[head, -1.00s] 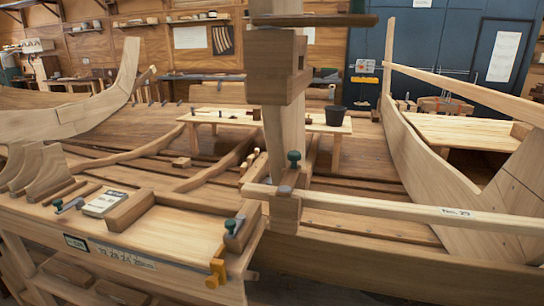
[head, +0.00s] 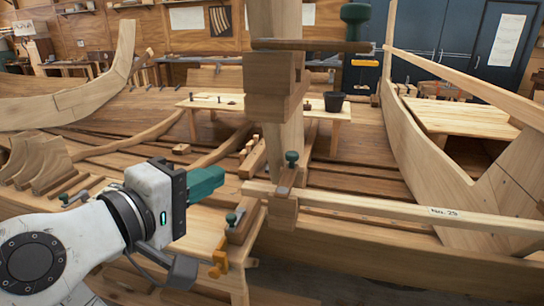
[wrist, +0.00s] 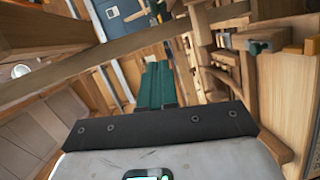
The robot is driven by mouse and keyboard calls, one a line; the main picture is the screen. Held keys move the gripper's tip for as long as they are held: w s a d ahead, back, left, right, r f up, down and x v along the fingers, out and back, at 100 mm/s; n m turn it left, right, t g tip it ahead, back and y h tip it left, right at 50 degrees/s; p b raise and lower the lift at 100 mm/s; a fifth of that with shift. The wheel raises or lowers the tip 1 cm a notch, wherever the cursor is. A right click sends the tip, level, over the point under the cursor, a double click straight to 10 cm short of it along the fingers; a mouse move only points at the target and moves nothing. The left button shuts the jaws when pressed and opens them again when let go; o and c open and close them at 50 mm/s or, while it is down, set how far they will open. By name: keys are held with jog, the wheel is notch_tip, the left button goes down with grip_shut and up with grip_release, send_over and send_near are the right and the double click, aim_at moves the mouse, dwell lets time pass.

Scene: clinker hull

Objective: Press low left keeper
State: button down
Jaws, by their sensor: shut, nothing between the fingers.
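A dark green-knobbed keeper (head: 291,172) stands on the post block at the left end of the low pale batten (head: 380,207), which bears a "No. 29" label. Another green knob (head: 355,16) shows higher up, at the right end of the upper dark bar (head: 312,45). My gripper (head: 221,176) reaches in from the lower left, its green fingers together and empty. It is left of the low keeper in the picture, visibly apart from it. The wrist view shows the fingers (wrist: 157,66) side by side; I cannot clearly pick out the keeper there.
The workbench (head: 205,230) lies below my gripper, with a green-knobbed clamp (head: 232,222) and an orange clamp (head: 218,262). The upright post (head: 282,130) stands behind the keeper. A trestle table (head: 225,103) with a black bucket (head: 334,101) is further back.

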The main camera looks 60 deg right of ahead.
jog(key=shift+r, duration=0.1)
jog(key=p, duration=0.2)
send_near(288, 173)
jog(key=w+d+r, duration=0.3)
jog(key=w+d, duration=0.1)
jog(key=w, duration=0.1)
jog(key=s+d, duration=0.1)
jog(key=d+f+p, duration=0.1)
jog(key=d, duration=0.1)
jog(key=shift+s, duration=0.35)
jog(key=shift+s+d+f, duration=0.15)
jog(key=shift+s+d, duration=0.25)
